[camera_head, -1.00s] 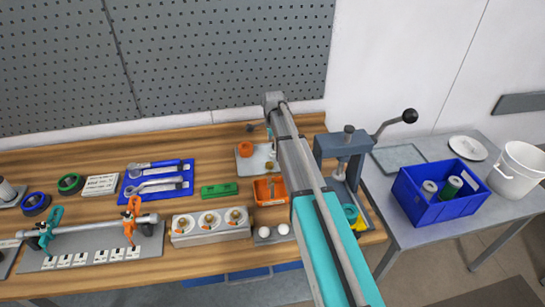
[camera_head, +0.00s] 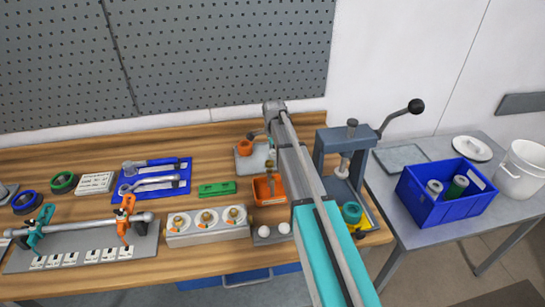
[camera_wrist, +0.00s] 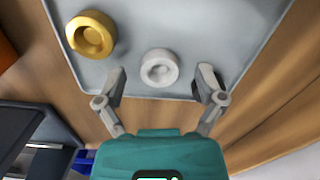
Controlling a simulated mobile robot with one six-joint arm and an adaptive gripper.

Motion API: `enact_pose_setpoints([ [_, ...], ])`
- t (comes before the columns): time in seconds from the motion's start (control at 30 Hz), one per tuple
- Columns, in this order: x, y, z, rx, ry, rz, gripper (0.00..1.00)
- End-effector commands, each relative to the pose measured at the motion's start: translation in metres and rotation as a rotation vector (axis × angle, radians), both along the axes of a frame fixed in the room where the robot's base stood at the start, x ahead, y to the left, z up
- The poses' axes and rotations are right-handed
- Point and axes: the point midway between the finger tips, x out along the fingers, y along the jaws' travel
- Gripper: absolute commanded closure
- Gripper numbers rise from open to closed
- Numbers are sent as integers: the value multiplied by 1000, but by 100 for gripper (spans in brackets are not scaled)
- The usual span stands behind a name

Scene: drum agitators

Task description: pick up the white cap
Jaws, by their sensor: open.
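The white cap (camera_wrist: 159,68), a short round ring with a recessed centre, sits on a grey tray (camera_wrist: 195,28) in the wrist view. My gripper (camera_wrist: 160,77) is open and empty, with one finger on each side of the cap and visible gaps to both. The cap lies between the fingertips, near the tray's edge. A gold cap (camera_wrist: 91,35) sits on the same tray to the left, outside the left finger. In the head view I cannot make out the white cap, and my arm covers part of the bench there.
A press (camera_head: 347,150) with a black-knobbed lever stands right of my arm. An orange bin (camera_head: 268,190), green block (camera_head: 217,189) and three-dial unit (camera_head: 207,225) are to the left. A blue crate (camera_head: 440,205) is on the side table.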

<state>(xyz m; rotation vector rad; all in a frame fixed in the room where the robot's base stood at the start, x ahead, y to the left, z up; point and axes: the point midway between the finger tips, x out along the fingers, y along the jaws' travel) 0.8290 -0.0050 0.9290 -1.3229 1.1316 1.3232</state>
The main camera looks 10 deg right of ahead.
Motion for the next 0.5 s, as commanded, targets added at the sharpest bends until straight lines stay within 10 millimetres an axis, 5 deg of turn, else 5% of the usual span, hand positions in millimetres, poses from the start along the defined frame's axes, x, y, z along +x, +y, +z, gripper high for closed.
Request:
enact_pose_setpoints([
  [0.47,0,0,0,0,0,0,12],
  [0.5,0,0,0,0,0,0,19],
])
